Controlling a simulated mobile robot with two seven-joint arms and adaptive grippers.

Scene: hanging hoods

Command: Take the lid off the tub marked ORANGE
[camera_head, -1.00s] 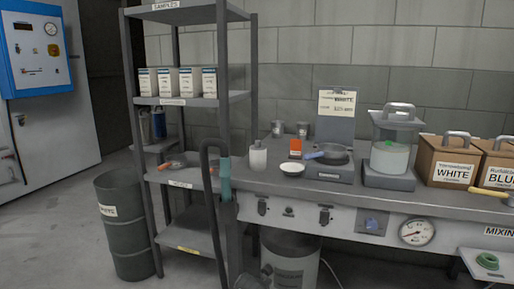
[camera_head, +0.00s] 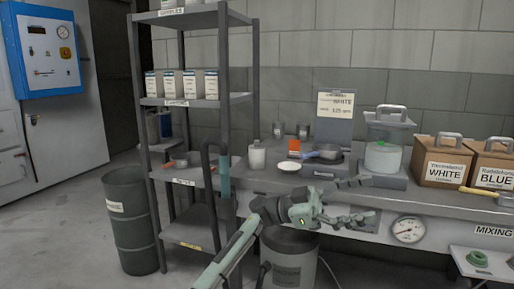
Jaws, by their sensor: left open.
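No tub marked ORANGE shows in the head view. A brown tub marked WHITE (camera_head: 443,172) stands on the bench at the right. A brown tub marked BLUE (camera_head: 492,178) stands beside it, cut off by the right edge of the picture. Each has a grey handle on top. My left gripper (camera_head: 370,198) is open and empty in front of the bench's front edge, left of both tubs and apart from them. My right gripper is not in view.
A scale with a pan (camera_head: 325,153) and a clear lidded container (camera_head: 384,158) stand on the bench behind my left gripper. A yellow-handled tool (camera_head: 480,191) lies before the tubs. A grey shelf rack (camera_head: 177,103) and a dark bin (camera_head: 131,222) stand at the left.

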